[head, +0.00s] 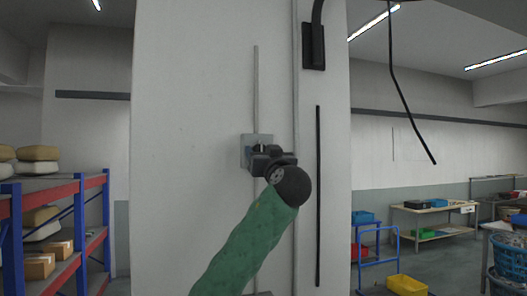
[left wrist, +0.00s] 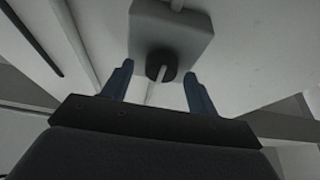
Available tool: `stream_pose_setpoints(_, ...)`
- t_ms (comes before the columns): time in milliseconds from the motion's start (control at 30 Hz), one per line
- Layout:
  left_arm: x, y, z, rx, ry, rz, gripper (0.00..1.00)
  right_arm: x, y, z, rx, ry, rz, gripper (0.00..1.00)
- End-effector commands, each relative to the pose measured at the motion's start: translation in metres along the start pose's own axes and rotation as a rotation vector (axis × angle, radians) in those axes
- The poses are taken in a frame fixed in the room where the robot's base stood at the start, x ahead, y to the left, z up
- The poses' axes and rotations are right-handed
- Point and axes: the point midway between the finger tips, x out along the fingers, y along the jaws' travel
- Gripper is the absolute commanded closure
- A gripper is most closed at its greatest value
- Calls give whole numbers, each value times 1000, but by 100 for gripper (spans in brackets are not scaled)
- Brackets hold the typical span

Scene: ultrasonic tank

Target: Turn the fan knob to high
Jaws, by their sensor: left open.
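The fan knob (left wrist: 161,66) is a small dark round knob with a pale pointer mark, on the face of a grey control box (left wrist: 172,33). In the head view the box (head: 246,151) is fixed on the white pillar, and my left gripper (head: 259,148) is in front of it, hiding most of its face and the knob. In the left wrist view my left gripper (left wrist: 157,70) is open, with one blue finger on each side of the knob. I see gaps between the fingers and the knob. My right gripper is not in view.
Thin conduits run up the pillar (head: 190,100) by the box, and a black fitting (head: 313,46) is higher up on the right. A shelf rack (head: 78,200) stands at left. A blue cart (head: 391,240) and a workbench (head: 432,212) stand at right.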

Motion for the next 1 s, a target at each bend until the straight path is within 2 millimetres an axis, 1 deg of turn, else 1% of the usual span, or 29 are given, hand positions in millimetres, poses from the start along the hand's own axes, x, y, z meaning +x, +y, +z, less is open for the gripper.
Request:
stream_pose_setpoints(133,0,0,0,0,0,0,41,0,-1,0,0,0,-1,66)
stream_pose_setpoints(267,0,0,0,0,0,0,67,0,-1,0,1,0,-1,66)
stream_pose_setpoints(300,0,0,0,0,0,0,75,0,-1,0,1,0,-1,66)
stream_pose_setpoints(367,0,0,0,0,0,0,85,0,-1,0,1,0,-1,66)
stream_pose_setpoints(667,-1,0,2,26,-1,12,85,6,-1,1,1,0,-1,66)
stream_pose_setpoints(833,-2,0,3,94,0,42,85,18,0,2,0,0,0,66)
stream_pose_setpoints(1000,-2,-1,4,202,0,85,85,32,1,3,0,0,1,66)
